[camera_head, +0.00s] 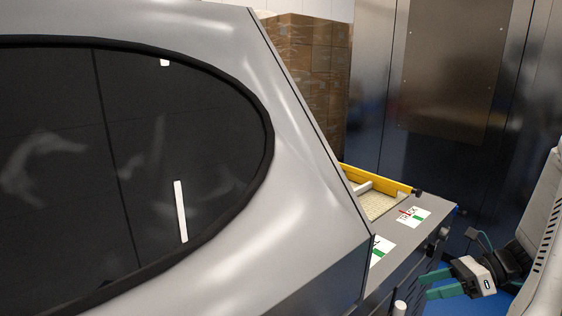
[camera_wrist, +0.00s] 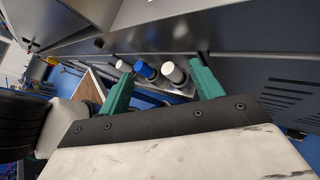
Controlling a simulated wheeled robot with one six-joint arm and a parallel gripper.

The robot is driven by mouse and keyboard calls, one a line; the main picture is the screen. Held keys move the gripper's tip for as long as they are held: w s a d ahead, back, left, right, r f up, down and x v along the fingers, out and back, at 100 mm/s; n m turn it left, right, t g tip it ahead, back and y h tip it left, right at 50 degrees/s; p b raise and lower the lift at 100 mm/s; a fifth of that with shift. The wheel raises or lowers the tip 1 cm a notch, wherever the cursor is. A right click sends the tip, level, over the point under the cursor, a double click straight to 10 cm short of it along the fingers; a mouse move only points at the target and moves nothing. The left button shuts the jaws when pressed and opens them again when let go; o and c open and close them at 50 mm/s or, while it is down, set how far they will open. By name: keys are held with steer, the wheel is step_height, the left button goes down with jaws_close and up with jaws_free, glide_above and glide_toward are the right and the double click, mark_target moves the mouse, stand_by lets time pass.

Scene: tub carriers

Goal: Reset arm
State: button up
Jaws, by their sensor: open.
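My gripper (camera_head: 434,285) has green fingers and shows at the lower right of the head view, beside the front of a grey machine. In the wrist view my gripper (camera_wrist: 160,90) has its two green fingers spread apart, with nothing held between them. Beyond the fingers are white and blue cylinders (camera_wrist: 146,71), and I cannot tell how far off they are. My white arm comes in from the right edge of the head view.
A large silver machine (camera_head: 305,150) with a dark oval window fills the left. A yellow-edged tray (camera_head: 378,174) sits by its ledge, near a label card (camera_head: 414,215). Wrapped cardboard boxes (camera_head: 305,60) stand behind. Metal cabinet doors (camera_head: 455,75) close the back right.

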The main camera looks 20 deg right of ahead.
steer(key=s+a+r+n+g+h, duration=0.1)
steer(key=s+a+r+n+h, duration=0.2)
steer(key=a+n, duration=0.4)
steer(key=s+a+r+n+g+h, duration=0.1)
steer(key=s+a+r+n+h, duration=0.2)
steer(key=a+r+n, duration=0.4)
steer(key=s+a+r+n+g+h, duration=0.2)
steer(key=a+r+n+h, duration=0.3)
steer(key=n, duration=0.9)
steer(key=a+r, duration=0.1)
steer(key=a, duration=0.1)
steer(key=shift+s+a+h, duration=0.3)
steer(key=shift+s+a, duration=0.05)
steer(key=shift+s, duration=0.05)
